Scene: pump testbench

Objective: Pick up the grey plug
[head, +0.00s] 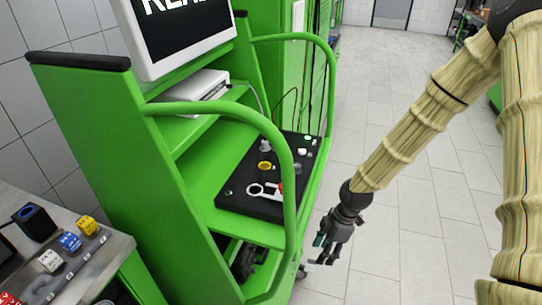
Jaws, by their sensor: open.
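A small grey upright piece (266,146), which looks like the grey plug, stands near the back left edge of the black tray (241,204) on the green bench. A yellow ring lies just in front of it. My gripper (322,251) hangs to the right of the bench, outside the green handrail, with its dark fingers pointing down. It is open and nothing shows between the fingers. It is well apart from the grey piece, lower in the picture and to the right.
A curved green handrail (290,165) stands between my gripper and the tray. The tray also holds a yellow ring (265,166), a white ring-ended tool (255,190) and small white pieces (304,141). A monitor (185,35) stands above. Open tiled floor lies right.

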